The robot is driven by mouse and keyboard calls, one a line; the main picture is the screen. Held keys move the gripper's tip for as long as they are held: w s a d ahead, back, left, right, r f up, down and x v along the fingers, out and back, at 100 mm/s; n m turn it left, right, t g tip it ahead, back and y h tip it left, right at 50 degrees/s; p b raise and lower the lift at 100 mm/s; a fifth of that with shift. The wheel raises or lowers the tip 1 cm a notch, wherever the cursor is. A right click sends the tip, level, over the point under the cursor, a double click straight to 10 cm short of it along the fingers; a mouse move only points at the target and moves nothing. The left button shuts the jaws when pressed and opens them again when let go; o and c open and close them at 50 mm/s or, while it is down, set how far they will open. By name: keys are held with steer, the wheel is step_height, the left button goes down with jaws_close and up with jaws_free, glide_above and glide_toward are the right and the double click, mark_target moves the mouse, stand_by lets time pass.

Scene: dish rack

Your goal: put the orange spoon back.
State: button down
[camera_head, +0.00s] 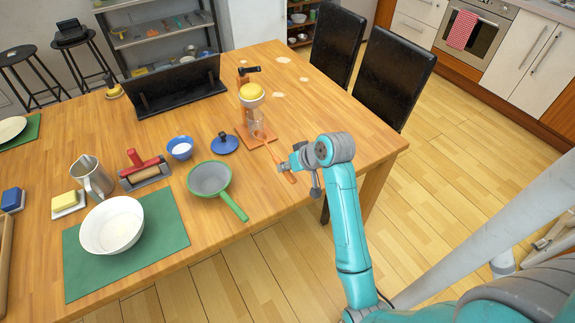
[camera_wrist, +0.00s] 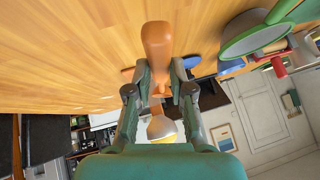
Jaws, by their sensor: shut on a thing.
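My gripper (camera_head: 285,167) is at the near right part of the wooden table, just above its top. It is shut on the orange spoon. In the wrist view the spoon's broad orange end (camera_wrist: 157,48) sticks out past the fingertips (camera_wrist: 160,82). In the head view a small orange part of the spoon (camera_head: 290,177) shows beside the fingers. The rest of the spoon is thin or hidden there, and I cannot tell exactly how it lies.
A green-handled pan (camera_head: 210,179), a blue lid (camera_head: 224,143) and a blue bowl (camera_head: 180,148) are to the left. A black rack (camera_head: 180,88) is farther back. The table's right corner is clear.

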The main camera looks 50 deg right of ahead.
steer(key=shift+a+f, duration=0.1)
steer(key=shift+f, duration=3.15)
steer(key=c, duration=1.3)
jaws_free()
steer(key=shift+c, duration=0.2)
steer(key=o, duration=0.6)
steer(key=shift+c, duration=0.2)
